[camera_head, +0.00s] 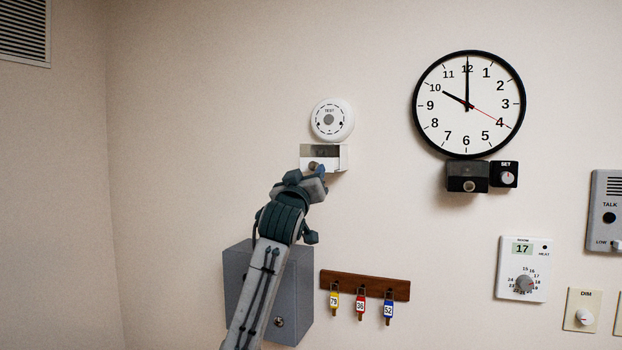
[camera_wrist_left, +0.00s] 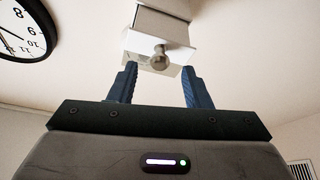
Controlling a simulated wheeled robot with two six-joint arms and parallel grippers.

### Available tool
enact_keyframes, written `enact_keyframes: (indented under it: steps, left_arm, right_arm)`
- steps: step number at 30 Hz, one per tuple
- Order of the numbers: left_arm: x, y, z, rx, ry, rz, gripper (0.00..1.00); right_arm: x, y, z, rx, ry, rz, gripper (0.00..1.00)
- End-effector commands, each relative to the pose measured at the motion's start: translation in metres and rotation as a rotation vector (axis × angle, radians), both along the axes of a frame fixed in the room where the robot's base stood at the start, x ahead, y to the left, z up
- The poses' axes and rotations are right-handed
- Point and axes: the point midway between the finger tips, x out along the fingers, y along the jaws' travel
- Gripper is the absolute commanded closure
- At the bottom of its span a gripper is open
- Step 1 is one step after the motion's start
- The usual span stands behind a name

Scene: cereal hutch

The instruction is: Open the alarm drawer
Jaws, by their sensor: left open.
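The round white alarm (camera_head: 332,120) is on the wall, with the white alarm drawer unit (camera_head: 343,157) just below it. In the left wrist view the drawer's white front (camera_wrist_left: 142,45) carries a round metal knob (camera_wrist_left: 160,57). My left gripper (camera_head: 316,171) is at the drawer front and hides part of it in the head view. In the left wrist view its two blue fingers (camera_wrist_left: 159,70) are apart, one on each side of the knob, with visible gaps. I cannot tell how far the drawer stands out. My right gripper is not in view.
A wall clock (camera_head: 468,104) hangs to the right, with a dark drawer unit (camera_head: 468,177) below it. A grey box (camera_head: 296,290) is behind my left arm. A wooden key rack (camera_head: 365,285), a thermostat (camera_head: 523,268) and an intercom (camera_head: 606,212) are also on the wall.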

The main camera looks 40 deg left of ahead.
Motion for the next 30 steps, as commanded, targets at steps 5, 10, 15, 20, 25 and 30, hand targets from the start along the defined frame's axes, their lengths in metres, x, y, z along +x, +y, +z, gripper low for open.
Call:
enact_keyframes:
  steps: [5, 10, 15, 20, 25, 30]
  left_arm:
    - [-0.034, -0.012, -0.02, 0.002, -0.004, 0.001, 0.56]
    - [-0.057, -0.02, -0.027, 0.002, -0.003, 0.001, 0.56]
    - [-0.066, -0.024, -0.029, 0.001, -0.001, 0.001, 0.56]
    - [-0.067, -0.024, -0.028, 0.0, -0.001, 0.0, 0.56]
    - [-0.067, -0.024, -0.028, 0.0, -0.001, 0.0, 0.56]
    - [-0.066, -0.024, -0.028, 0.0, -0.001, 0.0, 0.56]
  right_arm:
    - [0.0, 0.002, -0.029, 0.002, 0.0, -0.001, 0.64]
    - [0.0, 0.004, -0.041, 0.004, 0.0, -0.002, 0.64]
    - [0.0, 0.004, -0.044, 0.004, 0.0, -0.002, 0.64]
    - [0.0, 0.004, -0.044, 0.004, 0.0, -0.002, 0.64]
    - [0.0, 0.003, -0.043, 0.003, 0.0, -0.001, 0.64]
    - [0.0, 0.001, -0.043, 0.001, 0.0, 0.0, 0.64]
